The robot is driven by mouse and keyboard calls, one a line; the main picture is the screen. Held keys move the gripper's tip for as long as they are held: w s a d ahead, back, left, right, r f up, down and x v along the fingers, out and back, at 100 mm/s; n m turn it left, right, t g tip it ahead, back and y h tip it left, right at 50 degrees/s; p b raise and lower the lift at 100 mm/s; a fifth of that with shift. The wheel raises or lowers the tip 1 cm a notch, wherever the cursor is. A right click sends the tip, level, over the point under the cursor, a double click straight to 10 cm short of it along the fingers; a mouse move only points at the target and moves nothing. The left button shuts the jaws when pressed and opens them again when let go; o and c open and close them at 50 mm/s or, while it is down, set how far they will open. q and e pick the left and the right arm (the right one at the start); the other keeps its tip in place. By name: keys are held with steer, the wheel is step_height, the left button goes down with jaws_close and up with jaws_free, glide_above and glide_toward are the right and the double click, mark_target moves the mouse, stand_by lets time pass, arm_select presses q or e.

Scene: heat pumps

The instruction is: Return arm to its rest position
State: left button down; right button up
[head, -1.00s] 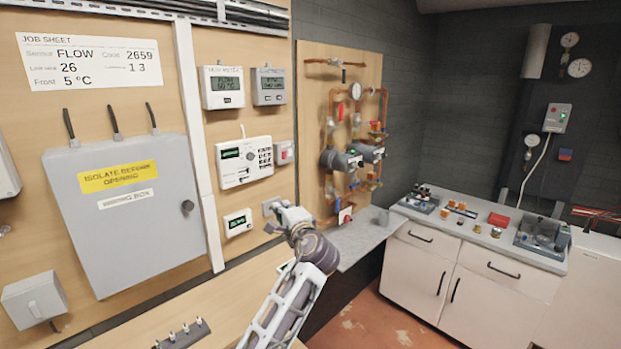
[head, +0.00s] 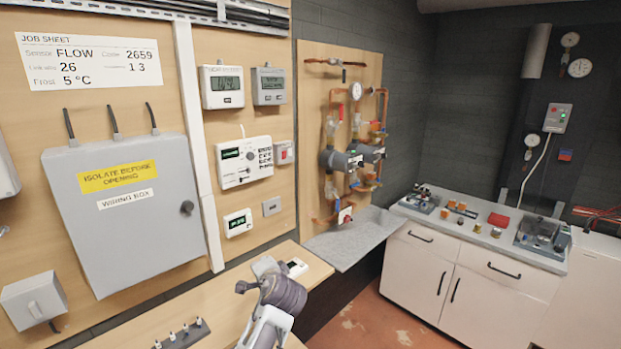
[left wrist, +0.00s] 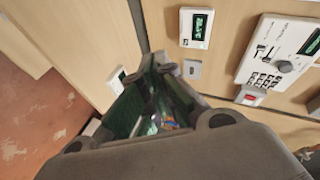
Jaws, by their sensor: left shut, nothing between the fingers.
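My left arm comes in from the bottom of the head view. Its gripper (head: 260,270) is above the wooden bench, apart from the wall board, and partly hidden by its own wrist. In the left wrist view the dark green fingers of the gripper (left wrist: 158,85) hold nothing; they are shut. A small grey plate (head: 271,207) is on the board beyond the gripper; it also shows in the left wrist view (left wrist: 192,69). My right gripper is not in view.
A white device (head: 296,267) lies on the bench (head: 225,295) close to the gripper. A small display (head: 238,222), a keypad controller (head: 245,162) and a grey wiring box (head: 130,220) are on the board. A strip with several pegs (head: 183,334) lies at the bench front.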

arm_select(q)
steer(key=s+a+f+n+g+h, duration=0.2)
steer(key=s+a+f+n+g, duration=0.15)
steer(key=s+f, duration=0.65)
steer(key=s+a+f+n+g+h, duration=0.2)
steer(key=s+a+f+g, duration=0.15)
steer(key=s+f, duration=0.65)
steer(key=s+a+n+g+h, duration=0.1)
steer(key=s+n+g+h, duration=0.1)
steer(key=s, duration=1.3)
step_height(320, 180, down, 35)
steer(key=s+g+b, duration=0.1)
steer(key=s, duration=0.2)
steer(key=s+a+f, duration=0.2)
steer(key=s+f, duration=0.8)
steer(key=s, duration=0.1)
steer(key=s+a+f+g, duration=0.1)
steer(key=s+a+f, duration=0.1)
steer(key=s+f, duration=0.7)
steer(key=shift+s+a+f+b, duration=0.15)
steer(key=shift+s+f+b, duration=0.25)
steer(key=shift+s, duration=0.45)
steer(key=shift+w+r, duration=0.1)
steer(key=shift+w, duration=0.05)
